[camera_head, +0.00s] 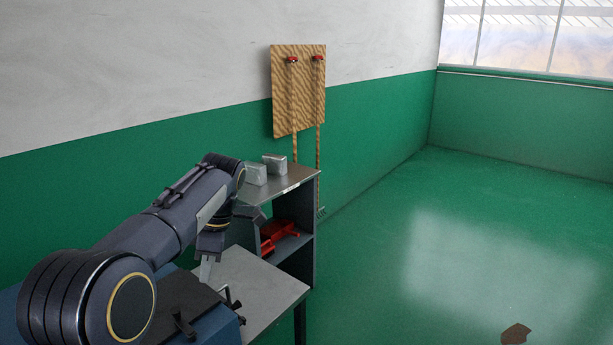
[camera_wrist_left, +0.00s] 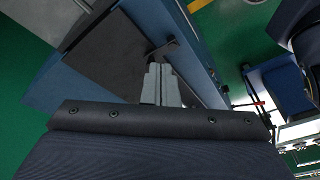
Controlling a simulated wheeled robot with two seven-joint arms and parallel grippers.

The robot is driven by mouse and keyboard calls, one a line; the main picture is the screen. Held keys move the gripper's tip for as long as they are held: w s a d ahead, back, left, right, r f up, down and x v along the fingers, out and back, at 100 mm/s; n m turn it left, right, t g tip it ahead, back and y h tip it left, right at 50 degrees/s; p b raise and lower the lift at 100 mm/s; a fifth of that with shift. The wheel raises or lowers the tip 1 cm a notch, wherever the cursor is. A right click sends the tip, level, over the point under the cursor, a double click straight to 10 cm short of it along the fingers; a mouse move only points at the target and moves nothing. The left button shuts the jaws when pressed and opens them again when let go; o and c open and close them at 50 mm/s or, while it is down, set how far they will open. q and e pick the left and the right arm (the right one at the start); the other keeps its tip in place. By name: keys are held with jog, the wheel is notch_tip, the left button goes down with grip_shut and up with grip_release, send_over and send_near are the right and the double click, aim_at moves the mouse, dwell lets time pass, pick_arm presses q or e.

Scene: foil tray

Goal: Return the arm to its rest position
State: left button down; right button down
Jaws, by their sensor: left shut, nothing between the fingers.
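My left arm (camera_head: 170,220) reaches in from the left in the head view, bent at the elbow. Two silvery foil trays (camera_head: 275,163) stand on top of the shelf unit, the nearer one close behind my wrist. My right gripper is not in view.
The grey shelf unit (camera_head: 300,182) holds red items (camera_head: 278,236) on its lower shelf. A grey metal tabletop (camera_head: 262,290) lies in front of it. A wooden board (camera_head: 300,95) with two red-topped hangings is on the wall. The green floor (camera_head: 450,240) at right is mostly clear.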

pick_arm(q)
jog(key=s+a+m+t+h, duration=0.1)
jog(key=s+a+m+h, duration=0.25)
jog(key=s, duration=0.35)
jog(key=s+d+f+m+t+h, duration=0.1)
jog(key=s+d+f+m+t, duration=0.2)
jog(key=s+m, duration=0.5)
jog(key=s+d+f+m+t+h, duration=0.2)
jog(key=s+m, duration=0.6)
jog(key=s, duration=0.5)
notch_tip(320, 180, down, 3)
jog(key=shift+s+d+r+t, duration=0.25)
jog(key=shift+d+t, duration=0.35)
jog(key=shift+d, duration=0.55)
